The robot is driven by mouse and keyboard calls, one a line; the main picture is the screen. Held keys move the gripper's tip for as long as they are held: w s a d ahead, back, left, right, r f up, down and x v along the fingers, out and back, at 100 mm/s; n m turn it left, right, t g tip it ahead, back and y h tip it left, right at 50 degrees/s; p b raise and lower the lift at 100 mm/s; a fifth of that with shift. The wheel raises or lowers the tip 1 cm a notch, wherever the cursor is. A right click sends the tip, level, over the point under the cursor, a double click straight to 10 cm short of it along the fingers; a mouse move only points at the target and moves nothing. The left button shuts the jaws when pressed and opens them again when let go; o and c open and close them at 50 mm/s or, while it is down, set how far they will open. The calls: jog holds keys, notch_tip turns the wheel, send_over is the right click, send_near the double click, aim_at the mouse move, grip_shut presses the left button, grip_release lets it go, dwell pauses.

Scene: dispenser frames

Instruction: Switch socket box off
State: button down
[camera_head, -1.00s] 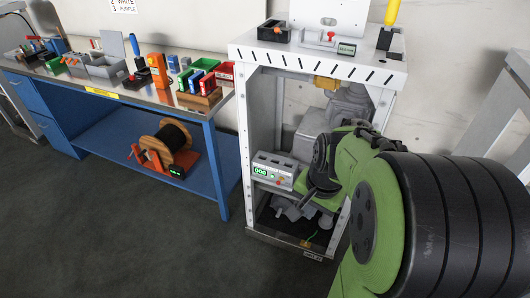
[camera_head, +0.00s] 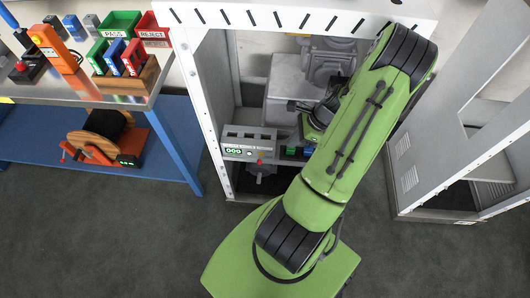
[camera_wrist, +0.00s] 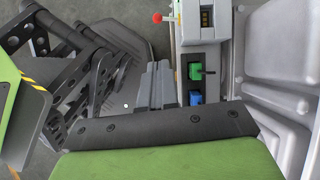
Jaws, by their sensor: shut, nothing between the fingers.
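A grey box with a lit green display (camera_head: 248,145) sits on the cabinet's lower shelf, with a red-knobbed lever at its right end. In the wrist view this box (camera_wrist: 205,20) is at the top, the red-knobbed lever sticking out left. Beside it a dark panel carries a green block (camera_wrist: 194,71) with a small black lever and a blue block (camera_wrist: 194,97). I cannot tell which part is the socket box's switch, or its position. My gripper (camera_wrist: 157,78) is shut and empty, left of the blocks, with no visible contact. My arm largely hides it in the head view.
The white cabinet frame (camera_head: 204,100) borders the opening, with grey machinery (camera_head: 332,62) behind. A cable reel (camera_head: 104,135) stands on the blue bench shelf at left. A grey metal cabinet (camera_head: 410,170) stands at right. The floor in front is open.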

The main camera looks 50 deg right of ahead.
jog(key=b, duration=0.4)
send_near(260, 160)
notch_tip(260, 160, down, 5)
jog(key=shift+w+a+f+b, duration=0.55)
jog(key=shift+w+a+f, duration=0.15)
jog(key=shift+a, duration=0.15)
